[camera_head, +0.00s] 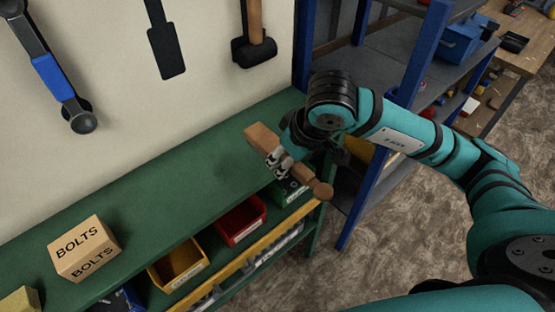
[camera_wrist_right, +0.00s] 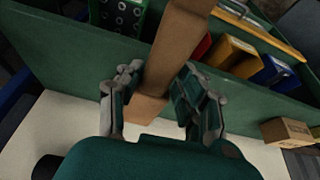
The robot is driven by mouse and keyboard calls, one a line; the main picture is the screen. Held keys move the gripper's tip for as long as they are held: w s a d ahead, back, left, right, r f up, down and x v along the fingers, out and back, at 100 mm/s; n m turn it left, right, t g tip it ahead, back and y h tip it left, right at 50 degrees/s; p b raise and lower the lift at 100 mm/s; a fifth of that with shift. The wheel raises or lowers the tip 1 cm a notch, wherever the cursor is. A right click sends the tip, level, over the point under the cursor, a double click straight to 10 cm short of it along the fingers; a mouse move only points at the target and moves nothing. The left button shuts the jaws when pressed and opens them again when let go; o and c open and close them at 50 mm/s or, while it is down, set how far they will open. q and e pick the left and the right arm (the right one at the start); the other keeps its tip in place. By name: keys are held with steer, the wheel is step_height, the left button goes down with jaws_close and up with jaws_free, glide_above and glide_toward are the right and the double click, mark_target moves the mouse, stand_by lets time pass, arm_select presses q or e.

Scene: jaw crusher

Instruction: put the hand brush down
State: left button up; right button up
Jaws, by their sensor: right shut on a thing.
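The hand brush (camera_head: 262,139) is a brown wooden piece with a knobbed handle end. In the head view it lies across my right gripper (camera_head: 279,166), above the right end of the green shelf top (camera_head: 180,165). My right gripper is shut on it. In the right wrist view the brush (camera_wrist_right: 178,45) runs between the two fingers of the gripper (camera_wrist_right: 160,95). Its bristles are not visible. I cannot tell whether the brush touches the green surface. My left gripper is not in view.
A cardboard BOLTS box (camera_head: 83,248) stands at the left of the green top. Yellow (camera_head: 177,264) and red (camera_head: 240,221) bins sit below its front edge. A blue-framed shelf (camera_head: 409,75) stands behind my right arm. A mallet (camera_head: 254,45) hangs on the wall. The middle of the green top is clear.

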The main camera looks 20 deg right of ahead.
steer(key=shift+w+a+p, duration=0.15)
steer(key=shift+w+a, duration=0.1)
steer(key=shift+w, duration=0.35)
steer(key=shift+w+a+p, duration=0.15)
steer(key=shift+w+a, duration=0.1)
steer(key=shift+w, duration=0.3)
steer(key=shift+w+f, duration=0.2)
steer(key=shift+f, duration=0.05)
step_height(320, 180, down, 3)
steer(key=shift+f+p, duration=0.1)
steer(key=shift+p, duration=0.75)
steer(key=shift+f, duration=0.1)
steer(key=shift+f, duration=0.15)
steer(key=o, duration=1.2)
